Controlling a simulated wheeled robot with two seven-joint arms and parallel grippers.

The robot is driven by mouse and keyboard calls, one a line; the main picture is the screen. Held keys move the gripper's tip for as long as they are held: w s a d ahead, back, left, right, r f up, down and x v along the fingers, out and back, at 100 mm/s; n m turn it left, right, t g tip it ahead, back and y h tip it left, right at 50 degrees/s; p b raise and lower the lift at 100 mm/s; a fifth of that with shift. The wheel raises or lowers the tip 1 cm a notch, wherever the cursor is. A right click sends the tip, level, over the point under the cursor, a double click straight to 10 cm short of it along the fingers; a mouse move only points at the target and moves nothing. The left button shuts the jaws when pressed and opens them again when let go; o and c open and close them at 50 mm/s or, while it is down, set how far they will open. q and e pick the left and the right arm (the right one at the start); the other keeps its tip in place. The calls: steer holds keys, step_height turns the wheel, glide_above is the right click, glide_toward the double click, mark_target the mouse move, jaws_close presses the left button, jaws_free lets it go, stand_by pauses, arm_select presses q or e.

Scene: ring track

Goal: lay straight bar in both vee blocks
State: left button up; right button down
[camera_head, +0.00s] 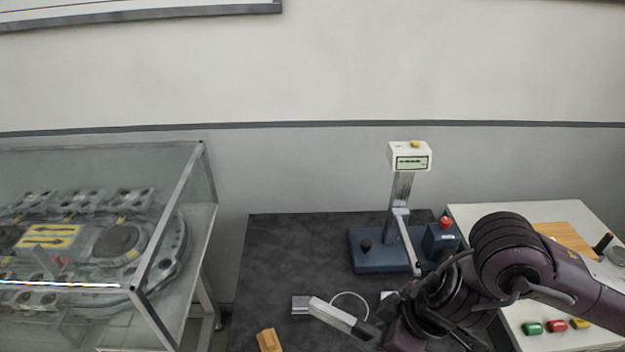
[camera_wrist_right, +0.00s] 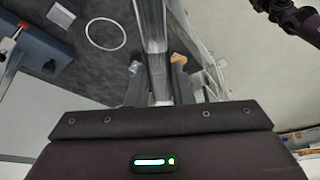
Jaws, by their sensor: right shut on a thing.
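The straight bar (camera_head: 338,317) is a light grey, square-edged bar. My right gripper (camera_wrist_right: 158,88) is shut on it, and the bar (camera_wrist_right: 151,30) runs up out of the right wrist view between the two fingers. Another pale block (camera_head: 387,296), perhaps the second vee block, is partly hidden by my right arm. I cannot tell whether the bar touches either. My left gripper is not in view.
A thin white ring (camera_head: 349,304) lies behind the bar. A wooden block (camera_head: 268,341) is at the front left of the dark table (camera_head: 285,245). A gauge with a blue base (camera_head: 375,260) stands at the back. A glass-cased track (camera_head: 95,245) is left; a white table with buttons (camera_head: 532,328) is right.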

steer(key=w+d+f+m+t+h+b, duration=0.1)
steer(key=w+d+m+t+h+b, duration=0.1)
steer(key=w+d+m+b, duration=0.4)
steer(key=w+d+m+h, duration=0.1)
steer(key=w+d+m, duration=0.1)
steer(key=w+m, duration=0.3)
steer(key=shift+f+m+h, duration=0.35)
steer(key=shift+m+h, duration=0.05)
steer(key=shift+a+f, duration=0.1)
